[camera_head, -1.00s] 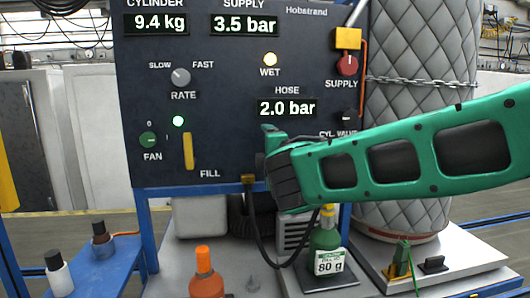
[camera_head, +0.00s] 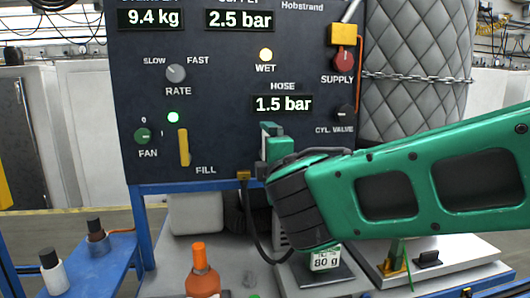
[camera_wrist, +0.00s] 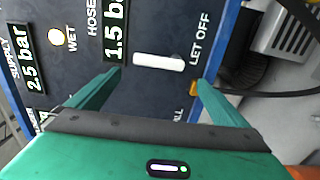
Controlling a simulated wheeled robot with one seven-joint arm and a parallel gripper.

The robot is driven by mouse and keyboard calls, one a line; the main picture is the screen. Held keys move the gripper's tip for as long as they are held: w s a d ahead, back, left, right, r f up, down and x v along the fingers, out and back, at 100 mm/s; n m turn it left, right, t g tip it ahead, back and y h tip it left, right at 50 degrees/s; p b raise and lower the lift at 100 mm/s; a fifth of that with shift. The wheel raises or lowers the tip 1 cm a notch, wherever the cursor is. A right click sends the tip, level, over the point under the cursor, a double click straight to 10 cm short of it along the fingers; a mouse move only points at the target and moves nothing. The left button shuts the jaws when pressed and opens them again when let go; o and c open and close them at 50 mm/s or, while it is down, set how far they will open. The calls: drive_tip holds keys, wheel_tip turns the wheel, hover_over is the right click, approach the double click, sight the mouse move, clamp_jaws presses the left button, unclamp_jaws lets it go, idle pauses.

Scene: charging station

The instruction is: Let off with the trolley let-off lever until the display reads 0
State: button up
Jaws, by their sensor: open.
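The white let-off lever (camera_wrist: 158,62), beside the words LET OFF, shows in the wrist view on the dark panel. My gripper (camera_wrist: 160,78) is open, with one green finger to each side of the lever's line. I cannot tell whether a finger touches it. In the head view my gripper (camera_head: 272,140) is against the panel's lower right and hides the lever. The HOSE display (camera_head: 283,104) reads 1.5 bar; it also shows in the wrist view (camera_wrist: 116,30). The SUPPLY display (camera_head: 240,19) reads 2.5 bar and the cylinder display (camera_head: 151,18) reads 9.4 kg.
The yellow FILL lever (camera_head: 184,147) is left of my gripper. The SUPPLY knob (camera_head: 344,60) and cylinder valve knob (camera_head: 346,112) are to the right. A quilted grey cylinder (camera_head: 415,75) with a chain stands at right. A black hose (camera_head: 252,225) hangs below the panel.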

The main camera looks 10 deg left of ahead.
drive_tip(key=shift+v, duration=1.2)
